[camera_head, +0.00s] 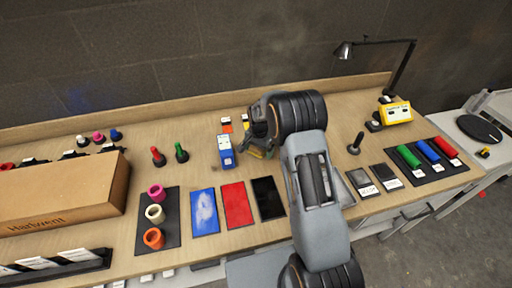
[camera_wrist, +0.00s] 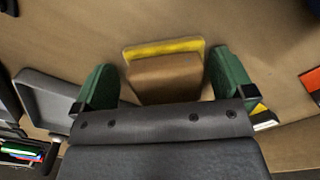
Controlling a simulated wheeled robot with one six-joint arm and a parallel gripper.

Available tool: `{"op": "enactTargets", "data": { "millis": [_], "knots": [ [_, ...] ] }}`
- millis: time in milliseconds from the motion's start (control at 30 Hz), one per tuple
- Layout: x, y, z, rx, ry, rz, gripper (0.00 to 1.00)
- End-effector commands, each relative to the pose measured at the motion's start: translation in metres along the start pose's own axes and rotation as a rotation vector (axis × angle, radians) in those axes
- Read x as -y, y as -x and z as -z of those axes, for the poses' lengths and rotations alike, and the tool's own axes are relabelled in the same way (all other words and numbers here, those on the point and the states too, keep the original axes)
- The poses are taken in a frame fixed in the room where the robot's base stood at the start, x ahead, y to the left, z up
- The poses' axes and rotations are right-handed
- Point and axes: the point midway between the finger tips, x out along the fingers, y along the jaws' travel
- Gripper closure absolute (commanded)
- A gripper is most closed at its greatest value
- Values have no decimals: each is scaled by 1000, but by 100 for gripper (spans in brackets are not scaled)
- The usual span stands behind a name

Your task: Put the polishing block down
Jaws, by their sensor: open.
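The polishing block, seemingly the brown block with a yellow edge (camera_wrist: 165,75), lies on the wooden bench top in the wrist view. My gripper (camera_wrist: 165,85) is open, with one green finger on each side of the block. In the head view my gripper (camera_head: 259,150) is low over the middle of the bench, and my wrist hides most of the block there.
A blue box (camera_head: 225,151) stands close to the left of my gripper. Blue (camera_head: 204,212), red (camera_head: 237,205) and black (camera_head: 268,198) panels lie in front. A cardboard box (camera_head: 62,196) is at left, a dark stamp-like handle (camera_head: 355,144) at right.

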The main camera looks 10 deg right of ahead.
Motion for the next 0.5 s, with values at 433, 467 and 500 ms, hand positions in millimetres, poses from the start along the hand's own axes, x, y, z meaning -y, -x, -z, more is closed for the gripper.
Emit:
{"op": "enactTargets", "data": {
  "millis": [433, 467, 500],
  "knots": [
    [5, 90, -3, -8, 6, 11, 1],
    [5, 95, -3, -7, 5, 11, 1],
    [5, 100, -2, -7, 5, 10, 1]
  ]
}}
